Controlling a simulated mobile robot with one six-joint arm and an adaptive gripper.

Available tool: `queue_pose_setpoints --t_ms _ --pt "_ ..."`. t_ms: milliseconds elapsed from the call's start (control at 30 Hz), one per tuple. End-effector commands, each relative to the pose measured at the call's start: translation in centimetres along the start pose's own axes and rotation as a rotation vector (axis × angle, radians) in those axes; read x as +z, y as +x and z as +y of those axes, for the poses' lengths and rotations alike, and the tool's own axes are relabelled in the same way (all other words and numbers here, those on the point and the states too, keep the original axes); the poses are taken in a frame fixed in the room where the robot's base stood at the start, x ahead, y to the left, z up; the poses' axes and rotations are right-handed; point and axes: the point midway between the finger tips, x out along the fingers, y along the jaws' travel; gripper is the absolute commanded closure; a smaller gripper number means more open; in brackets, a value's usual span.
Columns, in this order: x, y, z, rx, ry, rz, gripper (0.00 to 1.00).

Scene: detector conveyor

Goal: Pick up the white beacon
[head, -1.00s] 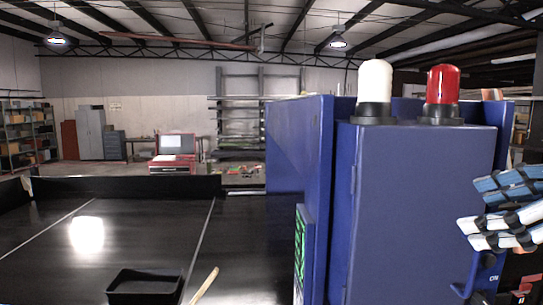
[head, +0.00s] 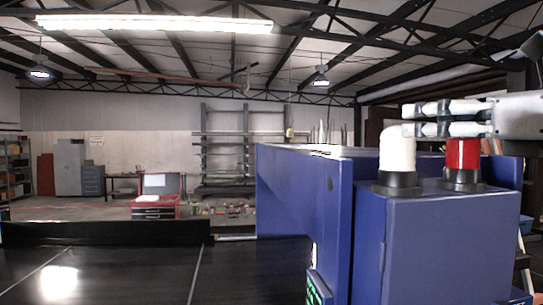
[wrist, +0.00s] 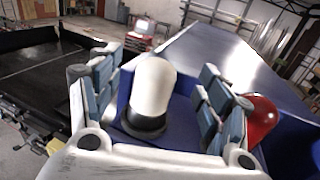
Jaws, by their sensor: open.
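The white beacon (head: 397,152) stands upright on a black base on top of the blue detector cabinet (head: 450,240). In the wrist view the white beacon (wrist: 152,92) lies between my two spread fingers, with room on both sides. My gripper (head: 408,120) reaches in from the right at the height of the beacon's top, its fingers overlapping the top in the head view. My gripper (wrist: 160,65) is open and holds nothing. I cannot tell whether a finger touches the beacon.
A red beacon (head: 462,155) stands just right of the white one, partly hidden by my fingers. The red beacon (wrist: 262,118) is outside my right finger in the wrist view. A black conveyor (head: 110,270) lies to the left.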

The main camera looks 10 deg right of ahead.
Motion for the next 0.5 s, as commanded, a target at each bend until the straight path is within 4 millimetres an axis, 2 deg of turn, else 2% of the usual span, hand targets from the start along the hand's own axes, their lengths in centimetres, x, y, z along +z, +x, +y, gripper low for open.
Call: queue_pose_setpoints --t_ms 100,267,500 --pt "0.0 1.3 0.0 0.002 0.000 -0.001 0.29" --pt "0.0 2.3 0.0 0.002 0.000 0.000 0.29" --pt "-0.2 5.8 0.1 0.003 0.001 -0.001 0.29"
